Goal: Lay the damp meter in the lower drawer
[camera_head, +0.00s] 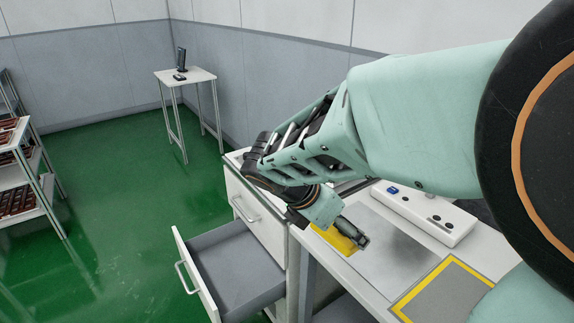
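The lower drawer (236,268) of the white cabinet is pulled open. Its grey inside looks empty where it shows. My gripper (358,238) is above the worktop, to the right of the open drawer and higher than it. A yellow object (333,240) shows right beside the dark fingers, partly hidden by my wrist. I cannot tell whether it is the damp meter, or whether the fingers hold it or are only in front of it. The finger gap is too small to make out. No other thing here is clearly the damp meter.
The upper drawer (257,210) is shut, above the open one. A white control box (428,213) and a yellow-bordered pad (446,292) are on the worktop. A side table (199,76) with dark devices stands at the back. A shelf rack (50,190) is at left. Green floor between is clear.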

